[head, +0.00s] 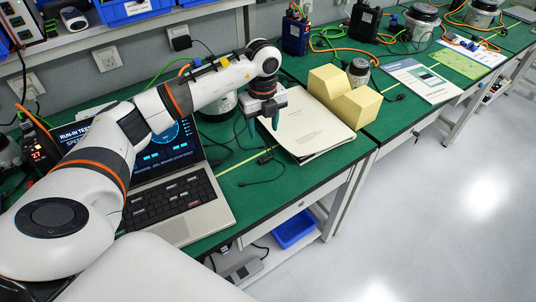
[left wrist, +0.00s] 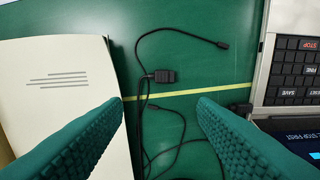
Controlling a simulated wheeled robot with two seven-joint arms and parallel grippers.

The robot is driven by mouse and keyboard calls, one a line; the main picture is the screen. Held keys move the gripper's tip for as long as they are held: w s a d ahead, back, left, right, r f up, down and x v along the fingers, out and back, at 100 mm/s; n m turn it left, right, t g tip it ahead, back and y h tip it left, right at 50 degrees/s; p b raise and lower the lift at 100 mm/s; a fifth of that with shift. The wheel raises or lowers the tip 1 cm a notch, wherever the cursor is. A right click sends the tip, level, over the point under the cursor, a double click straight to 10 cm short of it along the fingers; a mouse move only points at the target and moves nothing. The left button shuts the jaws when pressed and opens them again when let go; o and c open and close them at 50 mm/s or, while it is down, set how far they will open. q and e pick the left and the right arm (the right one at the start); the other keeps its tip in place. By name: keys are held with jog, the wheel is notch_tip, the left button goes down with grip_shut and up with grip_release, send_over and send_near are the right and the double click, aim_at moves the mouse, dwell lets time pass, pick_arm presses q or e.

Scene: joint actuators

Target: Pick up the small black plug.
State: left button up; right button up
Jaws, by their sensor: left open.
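A small black plug (left wrist: 164,76) lies on the green bench top with thin black cable running from it. In the left wrist view it sits just beyond the gap between my fingertips, above a yellow line. In the head view the plug (head: 264,159) lies between the laptop and the white booklet. My left gripper (head: 258,125) is open and empty, with its teal ribbed fingers pointing down above the bench. Its fingers also frame the lower part of the left wrist view (left wrist: 160,108). My right gripper is not in view.
An open laptop (head: 172,197) stands left of the plug. A white booklet (head: 306,122) lies right of it, with a yellow block (head: 345,96) at its far right edge. A jar (head: 358,72) stands behind the block. The bench's front edge is near the plug.

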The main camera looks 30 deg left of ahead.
aim_at(263, 157)
pick_arm(q)
jog(key=f, duration=0.4)
jog(key=shift+s, duration=0.2)
jog(key=shift+d+f, duration=0.1)
jog(key=shift+f, duration=0.45)
jog(key=f, duration=0.3)
jog(key=f+p, duration=0.1)
jog(key=shift+s+d+f, duration=0.1)
jog(key=shift+s+f, duration=0.25)
jog(key=shift+c, duration=1.1)
jog(key=c, duration=0.7)
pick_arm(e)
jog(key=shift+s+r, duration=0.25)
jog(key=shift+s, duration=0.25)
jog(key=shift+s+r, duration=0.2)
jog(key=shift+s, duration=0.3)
